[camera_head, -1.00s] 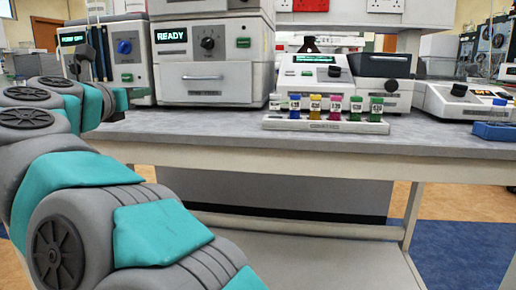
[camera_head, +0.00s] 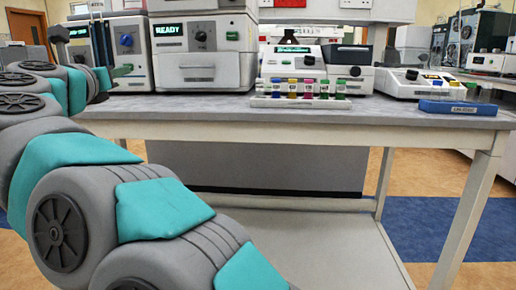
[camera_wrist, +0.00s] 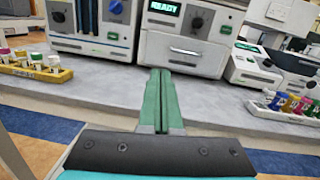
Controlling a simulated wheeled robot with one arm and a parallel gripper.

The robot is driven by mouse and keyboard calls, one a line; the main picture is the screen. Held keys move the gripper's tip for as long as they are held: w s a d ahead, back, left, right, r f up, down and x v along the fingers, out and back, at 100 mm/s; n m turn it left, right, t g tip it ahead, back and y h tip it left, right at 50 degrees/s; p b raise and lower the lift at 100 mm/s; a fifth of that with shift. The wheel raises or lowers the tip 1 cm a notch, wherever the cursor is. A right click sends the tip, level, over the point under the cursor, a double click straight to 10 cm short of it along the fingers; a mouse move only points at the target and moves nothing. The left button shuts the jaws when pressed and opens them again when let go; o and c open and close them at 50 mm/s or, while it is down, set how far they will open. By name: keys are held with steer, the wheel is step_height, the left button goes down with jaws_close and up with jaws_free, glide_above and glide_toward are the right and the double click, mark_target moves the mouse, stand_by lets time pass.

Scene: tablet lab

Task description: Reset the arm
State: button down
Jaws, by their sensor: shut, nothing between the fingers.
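My gripper (camera_wrist: 161,75) shows in the wrist view. Its two long green fingers lie side by side, shut with nothing between them, and reach out in front of the bench (camera_wrist: 110,80) and a grey instrument with a drawer (camera_wrist: 184,53). In the head view my arm (camera_head: 120,215), grey with teal covers, fills the left side. It is bent, with its far end at the upper left close to the bench's left end. How far the fingers are from the instruments is hard to tell.
A white rack (camera_head: 300,102) of several colour-capped vials stands on the bench (camera_head: 400,113). A blue tray (camera_head: 457,107) lies at the right front edge. Another vial rack (camera_wrist: 35,73) shows at left in the wrist view.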

step_height(320, 180, up, 7)
steer(key=w+n+t+y+p, duration=0.1)
steer(key=n+t+y, duration=0.1)
steer(key=n+y, duration=0.6)
steer(key=s+d+f+n+g+p, duration=0.1)
steer(key=s+d+f+n+g, duration=0.4)
steer(key=f+n, duration=0.4)
steer(key=s+d+f+n+g+p, duration=0.1)
steer(key=s+d+f+n+g, duration=0.25)
steer(key=d+f+n, duration=0.6)
steer(key=s+d+f+n+g+p, duration=0.1)
steer(key=s+d+f+n+g, duration=0.5)
steer(key=f, duration=0.6)
steer(key=s+d+f+n+g+h, duration=0.1)
steer(key=s+d+f+g+h, duration=0.2)
steer(key=s+d+f, duration=0.6)
steer(key=s+d+f+n+g+h+p, duration=0.1)
steer(key=s+d+f+g+h, duration=0.3)
steer(key=s+d+f, duration=0.5)
steer(key=s+d+n+g, duration=0.1)
steer(key=s+d, duration=0.5)
steer(key=shift+s, duration=0.4)
